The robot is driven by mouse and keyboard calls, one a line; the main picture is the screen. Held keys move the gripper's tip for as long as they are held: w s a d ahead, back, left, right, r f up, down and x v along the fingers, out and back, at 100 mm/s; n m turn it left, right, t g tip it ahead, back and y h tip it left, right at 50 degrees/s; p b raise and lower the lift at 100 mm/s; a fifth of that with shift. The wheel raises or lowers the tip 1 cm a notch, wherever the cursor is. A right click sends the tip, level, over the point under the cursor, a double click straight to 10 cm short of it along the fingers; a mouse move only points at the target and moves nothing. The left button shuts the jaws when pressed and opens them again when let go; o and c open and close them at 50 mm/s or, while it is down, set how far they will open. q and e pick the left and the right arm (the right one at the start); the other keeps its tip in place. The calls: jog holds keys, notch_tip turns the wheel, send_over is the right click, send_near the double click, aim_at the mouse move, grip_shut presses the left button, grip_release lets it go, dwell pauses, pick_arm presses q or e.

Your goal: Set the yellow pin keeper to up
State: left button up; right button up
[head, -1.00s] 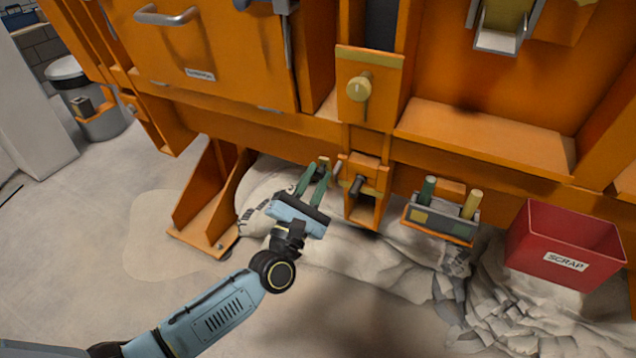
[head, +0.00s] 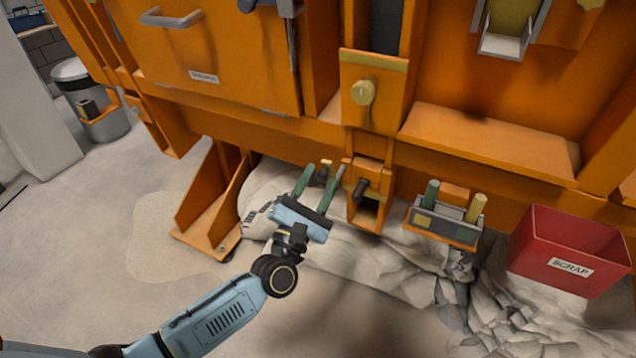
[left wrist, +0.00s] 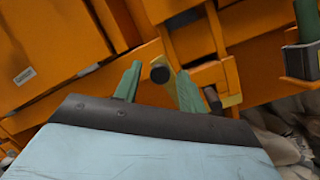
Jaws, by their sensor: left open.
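A small yellow piece with a dark knob, which looks like the yellow pin keeper (head: 325,164), sits low on the orange frame, left of a bracket with a dark pin (head: 360,188). My left gripper (head: 322,174) is open, its green fingers apart on either side of the keeper's knob. In the left wrist view the dark round knob (left wrist: 159,73) shows between the fingertips of my left gripper (left wrist: 158,71), with a yellow strip (left wrist: 167,48) behind it. I cannot tell whether a finger touches it. My right gripper is out of view.
A yellow knob (head: 363,92) is on an orange block above. To the right hang a grey holder (head: 444,228) with green and yellow pins and a red scrap bin (head: 563,250). A slanted orange foot (head: 207,205) stands left. Pale rubble lies below.

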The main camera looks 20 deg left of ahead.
pick_arm(q)
jog(key=v, duration=1.3)
jog(key=shift+p, duration=0.35)
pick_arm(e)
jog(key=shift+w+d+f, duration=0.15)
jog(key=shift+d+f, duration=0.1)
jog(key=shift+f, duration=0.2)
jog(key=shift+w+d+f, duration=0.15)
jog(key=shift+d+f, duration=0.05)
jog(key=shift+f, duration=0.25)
pick_arm(q)
jog(key=shift+s+f, duration=0.1)
jog(key=shift+f, duration=0.05)
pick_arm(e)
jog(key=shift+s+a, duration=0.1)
